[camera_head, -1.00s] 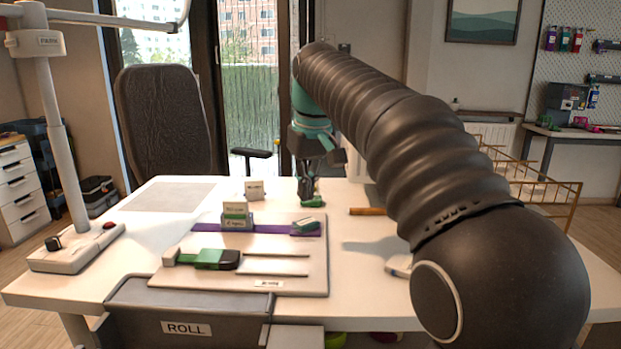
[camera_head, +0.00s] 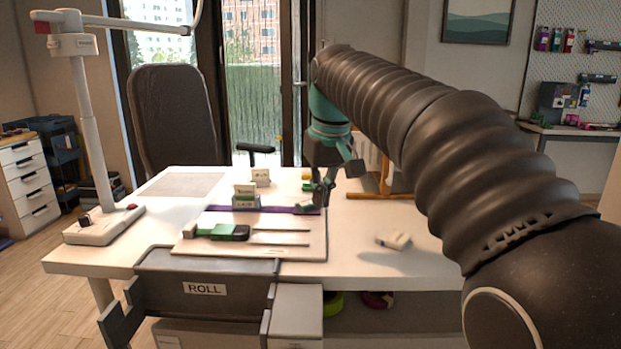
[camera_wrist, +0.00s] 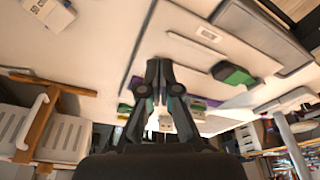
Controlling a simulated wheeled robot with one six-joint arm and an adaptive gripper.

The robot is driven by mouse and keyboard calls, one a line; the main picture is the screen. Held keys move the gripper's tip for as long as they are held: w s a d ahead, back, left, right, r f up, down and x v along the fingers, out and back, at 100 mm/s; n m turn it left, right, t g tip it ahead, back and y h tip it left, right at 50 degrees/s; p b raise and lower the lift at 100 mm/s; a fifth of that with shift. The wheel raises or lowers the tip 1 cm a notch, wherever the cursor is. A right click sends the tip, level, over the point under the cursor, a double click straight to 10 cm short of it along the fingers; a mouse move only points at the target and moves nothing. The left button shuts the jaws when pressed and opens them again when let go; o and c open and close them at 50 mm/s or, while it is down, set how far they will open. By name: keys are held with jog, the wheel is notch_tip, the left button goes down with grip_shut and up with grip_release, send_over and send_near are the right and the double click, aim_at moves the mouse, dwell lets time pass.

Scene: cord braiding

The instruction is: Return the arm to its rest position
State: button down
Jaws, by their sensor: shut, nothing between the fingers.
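My gripper (camera_head: 324,196) is above the right part of the work board (camera_head: 307,250) on the white table, its fingers pointing down. In the wrist view my gripper (camera_wrist: 160,66) is shut with nothing between the fingers. My arm reaches in from the right. On the board lie a green and black piece (camera_head: 222,232) and a purple strip (camera_head: 283,209).
A dark bin labelled ROLL (camera_head: 160,273) hangs at the table's front. A lamp stand (camera_head: 88,140) stands at the left. A white block (camera_head: 393,239) lies right of the board. A wooden rack (camera_head: 384,180) stands behind.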

jog(key=s+d+f+m+t, duration=0.1)
jog(key=s+d+f, duration=0.3)
jog(key=s+f, duration=0.2)
jog(key=s+d+f+m+t, duration=0.1)
jog(key=s+d+f, duration=0.4)
jog(key=s, duration=0.6)
jog(key=s+d+f+m+t+h, duration=0.1)
jog(key=s+d+f+m, duration=0.2)
jog(key=s+f, duration=0.5)
jog(key=shift+s+d+f, duration=0.2)
jog(key=shift+d+f, duration=0.05)
jog(key=shift+d, duration=0.65)
